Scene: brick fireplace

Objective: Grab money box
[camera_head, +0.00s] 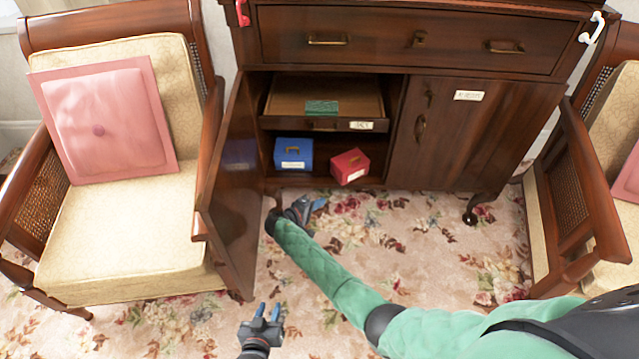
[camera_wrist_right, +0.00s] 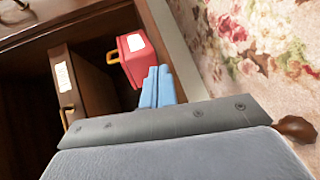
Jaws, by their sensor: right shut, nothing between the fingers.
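A blue box (camera_head: 293,155) with a brass handle and white label sits on the lower shelf of the open cabinet. A red box (camera_head: 350,166) with a handle and label sits to its right near the shelf's front; it also shows in the right wrist view (camera_wrist_right: 136,60). I cannot tell from the pictures which is the money box. My right gripper (camera_head: 318,205) is shut and empty, low in front of the cabinet. Its blue fingers (camera_wrist_right: 157,88) overlap the red box's edge in the wrist view; contact cannot be told. My left gripper (camera_head: 268,311) is open and empty above the carpet.
The cabinet's left door (camera_head: 233,180) stands open, left of my right gripper. Above the boxes is a labelled drawer (camera_head: 369,126) with a green item (camera_head: 322,107). The right door (camera_head: 468,135) is closed. Armchairs (camera_head: 120,235) flank the cabinet; patterned carpet (camera_head: 425,250) is clear between.

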